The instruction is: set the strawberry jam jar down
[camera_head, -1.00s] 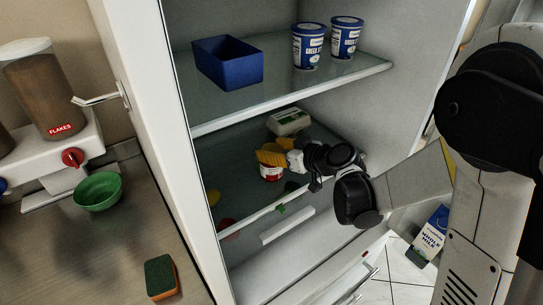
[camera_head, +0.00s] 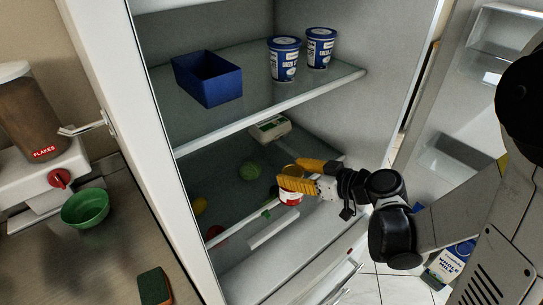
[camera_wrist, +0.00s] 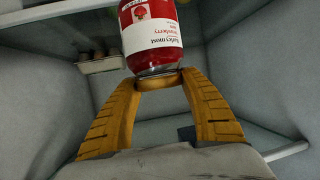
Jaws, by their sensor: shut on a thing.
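The strawberry jam jar (camera_head: 291,196) has a red and white label. It is inside the open fridge, near the front edge of the lower glass shelf (camera_head: 225,185). My gripper (camera_head: 290,178) has yellow fingers and reaches in from the right, shut on the jar. In the wrist view the jar (camera_wrist: 152,38) is at the top centre, between the tips of the fingers (camera_wrist: 158,80), its label text upside down in the picture. I cannot tell whether its base touches the shelf.
A carton (camera_head: 270,128) stands at the back of the lower shelf. The upper shelf holds a blue bin (camera_head: 207,78) and two tubs (camera_head: 284,58).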

